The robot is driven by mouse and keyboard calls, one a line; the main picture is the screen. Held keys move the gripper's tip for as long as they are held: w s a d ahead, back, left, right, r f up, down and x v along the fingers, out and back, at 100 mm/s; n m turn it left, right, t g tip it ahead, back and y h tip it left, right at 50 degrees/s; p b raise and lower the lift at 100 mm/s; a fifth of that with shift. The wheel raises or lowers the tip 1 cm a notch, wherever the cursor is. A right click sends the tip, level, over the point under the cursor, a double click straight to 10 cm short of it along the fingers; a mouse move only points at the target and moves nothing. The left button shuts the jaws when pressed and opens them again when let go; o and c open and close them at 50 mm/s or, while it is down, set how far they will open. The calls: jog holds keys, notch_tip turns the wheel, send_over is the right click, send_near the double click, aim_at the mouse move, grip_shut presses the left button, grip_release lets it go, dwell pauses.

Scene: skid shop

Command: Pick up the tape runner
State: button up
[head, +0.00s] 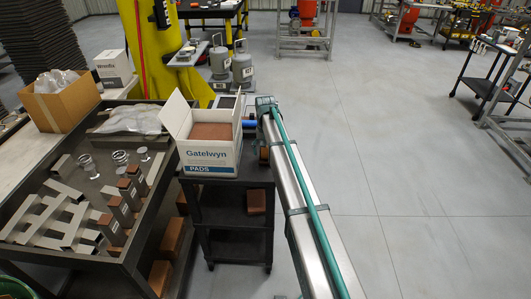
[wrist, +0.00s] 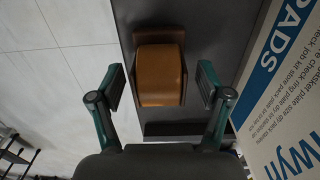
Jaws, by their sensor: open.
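The tape runner, as far as I can tell, is the orange-brown rounded piece in a dark brown holder (wrist: 160,75) in the wrist view. It sits on the dark cart top (wrist: 133,18). My gripper (wrist: 161,84) is open, with one finger on each side of it and a gap visible at both sides. Neither finger visibly touches it; the height between them is hard to judge. In the head view, my arm and the white box hide most of this spot, and my gripper cannot be made out clearly there.
An open white Gatelwyn pads box (head: 208,158) stands on the cart, close to my right finger in the wrist view (wrist: 285,95). A dark bench (head: 95,248) with metal plates and brown blocks is at left. The floor (head: 400,170) at right is clear.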

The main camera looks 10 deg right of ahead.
jog(key=shift+f, duration=0.6)
jog(key=c, duration=1.4)
jog(key=shift+r, duration=0.2)
jog(key=shift+r, duration=0.6)
jog(key=s+r+b, duration=0.2)
jog(key=s+r, duration=0.1)
jog(key=s, duration=0.1)
jog(key=s+r+b, duration=0.2)
jog(key=s+r, duration=0.2)
jog(key=s, duration=0.1)
jog(key=s+r+b, duration=0.1)
jog(key=s+r, duration=0.3)
jog(key=s, duration=0.1)
jog(key=shift+d+r+b, duration=0.25)
jog(key=shift+b, duration=0.15)
